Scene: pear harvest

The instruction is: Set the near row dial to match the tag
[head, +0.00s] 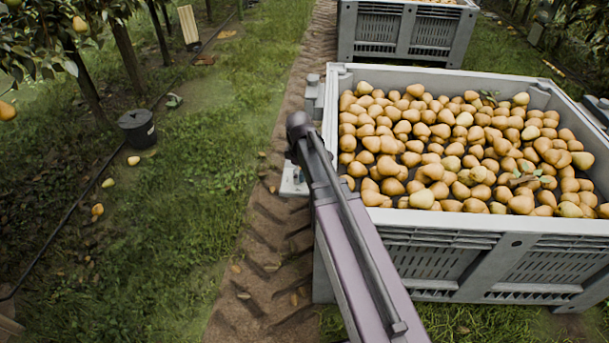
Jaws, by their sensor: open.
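No dial face or readable tag can be made out in the head view. A small pale plate (292,181) with a bluish detail shows just left of my arm, beside the near bin; my arm partly covers it, and I cannot tell if it carries the dial. A grey block-like fitting (313,97) stands at the near bin's far left corner. My arm reaches from the bottom edge up to a joint by the bin's left side. My gripper is not visible.
The near grey bin (452,221), full of pears, fills the right side. Another bin (400,55) stands behind it. A dark bucket (137,128) stands on the left grass near fallen pears. A pale board (188,25) stands among the trees. Open grass lies left of the rutted track.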

